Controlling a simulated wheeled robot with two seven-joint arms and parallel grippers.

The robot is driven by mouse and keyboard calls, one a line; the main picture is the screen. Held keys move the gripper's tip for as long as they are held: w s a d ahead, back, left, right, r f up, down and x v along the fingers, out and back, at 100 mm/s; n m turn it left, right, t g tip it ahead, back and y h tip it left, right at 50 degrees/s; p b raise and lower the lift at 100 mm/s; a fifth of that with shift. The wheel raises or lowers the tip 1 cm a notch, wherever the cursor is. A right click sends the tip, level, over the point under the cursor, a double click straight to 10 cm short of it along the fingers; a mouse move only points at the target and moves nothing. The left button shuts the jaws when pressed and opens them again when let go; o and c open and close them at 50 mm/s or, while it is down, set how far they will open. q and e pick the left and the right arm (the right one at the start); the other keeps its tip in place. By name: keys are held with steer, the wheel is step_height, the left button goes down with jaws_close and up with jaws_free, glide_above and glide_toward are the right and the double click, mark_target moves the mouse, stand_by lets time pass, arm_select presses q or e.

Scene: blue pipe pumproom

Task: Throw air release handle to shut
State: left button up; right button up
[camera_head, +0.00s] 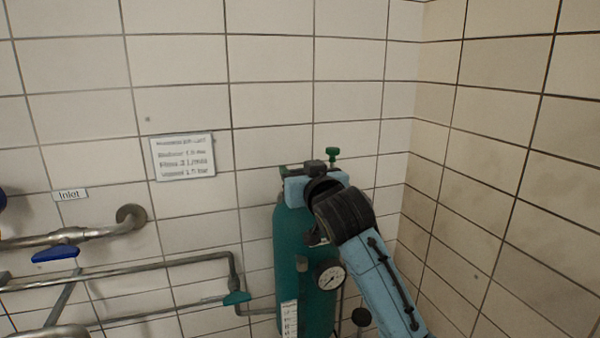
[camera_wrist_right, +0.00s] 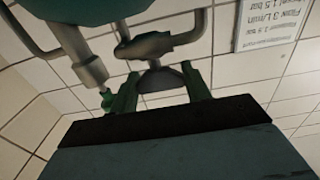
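A teal tank (camera_head: 290,265) stands in the corner, with fittings at its top. My right gripper (camera_wrist_right: 160,85) is at the tank's top; in the head view my own wrist hides its fingers. In the right wrist view its two green-tinted fingers are spread apart. A dark grey flared piece (camera_wrist_right: 158,79) below a pipe fitting (camera_wrist_right: 160,46) shows between them; I cannot tell whether they touch it. A small green knob (camera_head: 332,153) stands above the tank top. I cannot tell for sure which part is the air release handle. My left gripper is not in view.
A pressure gauge (camera_head: 331,277) is on the tank's front, close to my right arm. A sign (camera_head: 183,156) hangs above. The tiled right wall (camera_head: 500,180) is close.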

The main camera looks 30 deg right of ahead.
steer(key=c, duration=0.4)
steer(key=shift+c, duration=0.2)
